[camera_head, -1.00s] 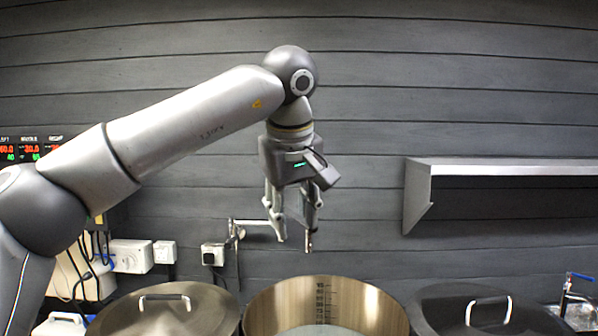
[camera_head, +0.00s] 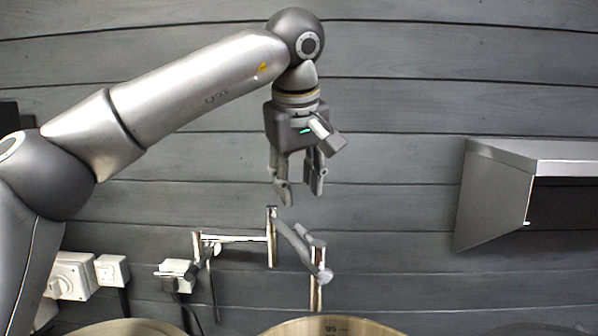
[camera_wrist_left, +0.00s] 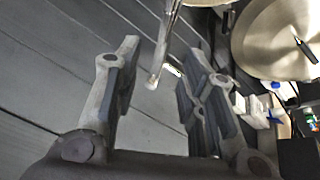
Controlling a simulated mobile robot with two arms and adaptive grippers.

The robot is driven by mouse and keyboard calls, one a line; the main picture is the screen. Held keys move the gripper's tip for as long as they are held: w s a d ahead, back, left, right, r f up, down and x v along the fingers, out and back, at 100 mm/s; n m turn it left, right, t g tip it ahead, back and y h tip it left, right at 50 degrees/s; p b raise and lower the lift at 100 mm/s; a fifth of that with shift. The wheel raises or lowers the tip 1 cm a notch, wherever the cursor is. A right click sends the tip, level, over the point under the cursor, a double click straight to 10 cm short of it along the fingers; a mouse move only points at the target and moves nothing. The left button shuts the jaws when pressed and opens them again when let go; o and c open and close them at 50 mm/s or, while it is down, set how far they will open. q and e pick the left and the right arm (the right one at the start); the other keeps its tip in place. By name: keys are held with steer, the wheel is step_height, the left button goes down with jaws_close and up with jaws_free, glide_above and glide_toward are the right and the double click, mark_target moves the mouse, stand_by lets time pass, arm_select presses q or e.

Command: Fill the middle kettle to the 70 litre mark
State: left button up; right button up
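My left gripper (camera_head: 300,193) points down, open and empty, above the pipe. In the left wrist view its fingers (camera_wrist_left: 160,75) are apart, with a metal pipe (camera_wrist_left: 166,40) showing beyond them. My right gripper is not in view.
A lidded kettle (camera_head: 130,327) stands left of the middle one, and a dark lid edge (camera_head: 525,328) shows to the right. A metal shelf (camera_head: 545,150) juts from the wall at right. Sockets (camera_head: 72,276) sit on the wall at left. A round lid (camera_wrist_left: 275,40) shows in the wrist view.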

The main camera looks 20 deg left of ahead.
mark_target(300, 226)
arm_select(q)
steer(key=p+x, duration=0.1)
steer(key=x, duration=0.3)
steer(key=p+x, duration=0.2)
steer(key=x, duration=0.3)
steer(key=shift+s, duration=0.25)
steer(key=shift+w+f, duration=0.1)
steer(key=shift+f, duration=0.4)
steer(key=c, duration=0.4)
jaws_close()
steer(key=shift+d+m+p, duration=0.2)
steer(key=shift+m+p, duration=0.1)
steer(key=shift+p, duration=0.2)
steer(key=w+d+m+h+p, duration=0.1)
steer(key=d+m+h, duration=0.3)
steer(key=m, duration=0.5)
steer(key=shift+w+d+g, duration=0.3)
steer(key=shift+w+d, duration=0.2)
steer(key=shift+d, duration=0.45)
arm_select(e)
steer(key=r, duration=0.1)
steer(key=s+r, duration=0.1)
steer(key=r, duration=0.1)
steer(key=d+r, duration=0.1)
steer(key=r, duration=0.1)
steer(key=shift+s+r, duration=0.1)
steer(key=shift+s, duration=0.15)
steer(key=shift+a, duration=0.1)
